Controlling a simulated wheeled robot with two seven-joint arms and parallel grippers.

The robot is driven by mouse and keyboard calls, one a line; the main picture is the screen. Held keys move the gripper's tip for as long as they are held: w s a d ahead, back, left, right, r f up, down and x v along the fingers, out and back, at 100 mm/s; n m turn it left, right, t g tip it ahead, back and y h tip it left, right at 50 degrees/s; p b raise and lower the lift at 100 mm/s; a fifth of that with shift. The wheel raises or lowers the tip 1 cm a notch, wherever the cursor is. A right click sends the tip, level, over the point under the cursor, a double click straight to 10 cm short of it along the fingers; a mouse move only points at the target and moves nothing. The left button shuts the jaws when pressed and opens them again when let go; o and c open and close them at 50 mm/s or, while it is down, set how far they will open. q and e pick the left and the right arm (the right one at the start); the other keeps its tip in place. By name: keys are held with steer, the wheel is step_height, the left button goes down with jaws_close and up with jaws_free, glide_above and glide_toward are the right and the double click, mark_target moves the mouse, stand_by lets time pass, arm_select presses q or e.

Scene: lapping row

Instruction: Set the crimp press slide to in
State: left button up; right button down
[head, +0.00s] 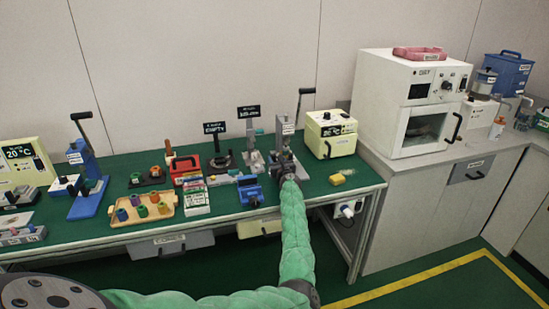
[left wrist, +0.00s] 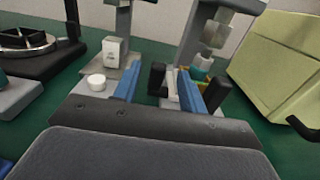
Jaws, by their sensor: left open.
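A grey press with a tall black-handled lever (head: 287,128) stands near the right end of the green table; its label is too small to read, so I cannot confirm it is the crimp press. My left gripper (head: 283,163) is right in front of its base. In the left wrist view the blue fingers of my left gripper (left wrist: 157,82) are apart, pointing at the base of a grey press (left wrist: 212,32). A small upright dark piece (left wrist: 157,78) shows between the fingers; I cannot tell whether it is the slide or touches them. My right gripper is out of view.
A pale yellow box (head: 331,134) stands just right of the press. Another grey device (head: 252,158) stands close on the left, and a blue fixture (head: 250,190) is nearer the front edge. A yellow piece (head: 337,179) lies on otherwise clear table at right.

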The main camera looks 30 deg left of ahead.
arm_select(q)
steer(key=shift+v, duration=1.35)
steer(key=shift+f, duration=0.1)
